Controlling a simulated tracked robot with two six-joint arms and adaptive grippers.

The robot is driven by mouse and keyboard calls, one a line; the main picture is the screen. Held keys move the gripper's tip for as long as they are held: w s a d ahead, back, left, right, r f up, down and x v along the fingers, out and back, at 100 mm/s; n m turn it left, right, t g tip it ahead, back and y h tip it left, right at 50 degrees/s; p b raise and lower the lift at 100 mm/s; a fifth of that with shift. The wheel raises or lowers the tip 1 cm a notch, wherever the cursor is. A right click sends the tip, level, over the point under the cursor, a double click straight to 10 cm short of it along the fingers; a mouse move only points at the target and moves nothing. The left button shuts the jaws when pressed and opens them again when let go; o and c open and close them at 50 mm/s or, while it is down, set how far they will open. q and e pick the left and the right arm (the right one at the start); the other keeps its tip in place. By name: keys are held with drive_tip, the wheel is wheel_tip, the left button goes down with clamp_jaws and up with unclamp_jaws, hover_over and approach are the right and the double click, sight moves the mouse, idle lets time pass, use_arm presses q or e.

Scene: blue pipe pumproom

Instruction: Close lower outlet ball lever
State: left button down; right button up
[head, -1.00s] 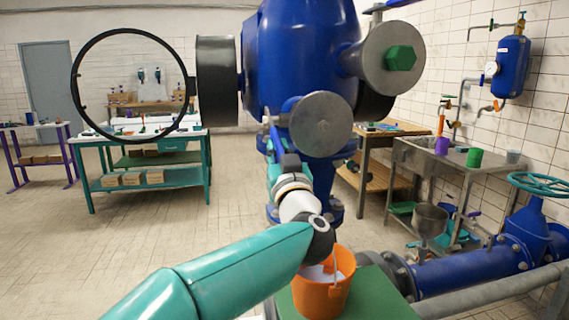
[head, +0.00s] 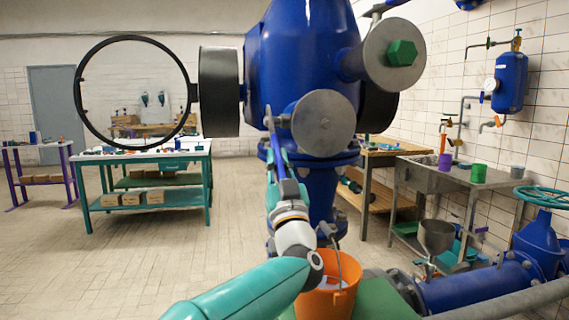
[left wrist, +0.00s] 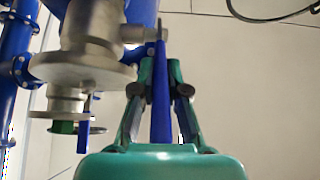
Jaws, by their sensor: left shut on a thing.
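A blue lever handle (left wrist: 160,105) stands upright in the left wrist view, between the two fingers of my left gripper (left wrist: 161,68). The gripper is shut on it. The lever's upper end meets the grey metal valve body (left wrist: 92,35) at the upper left. In the head view, my left gripper (head: 274,150) points up beside the round grey flange (head: 323,122) of the large blue pump. My right gripper is not in view.
An orange bucket (head: 326,298) stands close beside my left wrist on a green surface. A blue pipe with a teal handwheel (head: 541,196) runs at the right. A large black ring (head: 135,146) juts left from the pump. The floor at the left is clear.

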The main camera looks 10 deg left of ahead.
use_arm(q)
drive_tip(key=c, duration=1.2)
unclamp_jaws()
drive_tip(key=shift+w+d+f, duration=0.15)
drive_tip(key=shift+d+f, duration=0.1)
drive_tip(key=shift+f, duration=0.15)
drive_tip(key=shift+s+a+r, duration=0.1)
drive_tip(key=shift+s+r, duration=0.1)
drive_tip(key=v, duration=1.2)
